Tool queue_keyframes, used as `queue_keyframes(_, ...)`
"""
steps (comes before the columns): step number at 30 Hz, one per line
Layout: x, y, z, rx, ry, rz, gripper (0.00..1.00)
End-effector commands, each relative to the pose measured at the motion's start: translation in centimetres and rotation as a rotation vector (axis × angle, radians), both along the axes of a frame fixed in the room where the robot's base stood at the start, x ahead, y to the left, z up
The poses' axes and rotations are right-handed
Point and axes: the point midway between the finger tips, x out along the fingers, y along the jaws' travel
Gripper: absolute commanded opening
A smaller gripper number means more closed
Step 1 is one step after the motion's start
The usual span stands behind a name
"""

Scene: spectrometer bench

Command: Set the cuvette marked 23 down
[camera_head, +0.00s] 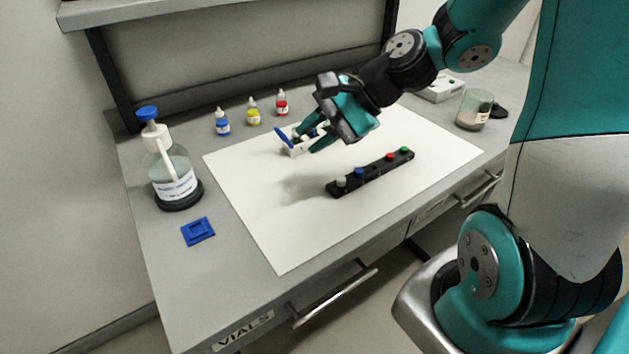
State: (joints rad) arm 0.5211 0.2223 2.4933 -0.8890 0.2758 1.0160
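My gripper (307,141) is over the back middle of the white sheet, with its teal fingers pointing down and to the left. The fingers look spread apart, at a small white block (295,150) with a blue lid-like part (283,138) at its left. Whether they touch the block or hold something between them is too small to tell. I cannot make out a cuvette or the number 23; the fingers partly hide that spot.
A black rack (374,173) with several coloured caps lies in front of my gripper. A blue square holder (198,231) and a wash bottle (172,175) are at the left. Dropper bottles (253,112) stand behind, a beaker (474,110) at right. The sheet's front left (277,240) is clear.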

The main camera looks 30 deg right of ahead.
Motion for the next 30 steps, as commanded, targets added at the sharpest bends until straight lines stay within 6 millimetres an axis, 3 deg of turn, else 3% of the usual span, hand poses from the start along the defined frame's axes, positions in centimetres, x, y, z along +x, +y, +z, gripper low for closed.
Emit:
queue_keyframes(1,-1.8,3.2,0.8,-0.117,-0.082,0.223,0.27)
queue_keyframes(4,-5.6,7.2,1.9,-0.315,-0.243,0.641,0.27)
queue_keyframes(9,-11.6,10.4,3.4,-0.527,-0.488,1.215,0.27)
queue_keyframes(12,-13.9,10.9,4.0,-0.589,-0.584,1.424,0.27)
queue_keyframes(18,-15.4,11.1,4.4,-0.626,-0.654,1.577,0.27)
queue_keyframes(30,-15.4,11.1,4.4,-0.626,-0.654,1.575,0.27)
